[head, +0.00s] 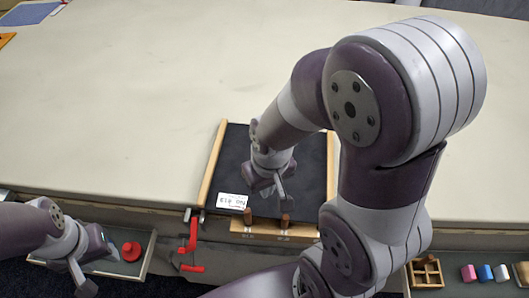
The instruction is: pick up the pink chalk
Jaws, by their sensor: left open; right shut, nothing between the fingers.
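A small pink piece (467,273), which looks like the pink chalk, sits in a tray at the lower right, beside a blue piece (485,272) and a white piece (501,273). My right gripper (273,190) is shut and empty over the black board (232,160), far to the left of the pink piece. Whether its tips touch the board I cannot tell. My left gripper (97,268) is open at the lower left, near a red knobbed object (131,251) in another tray. It holds nothing.
The black board has wooden side rails and a white label (232,201). Red clamps (190,235) are at the table's front edge. A wooden divided box (425,271) stands left of the pink piece. My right arm covers the middle right.

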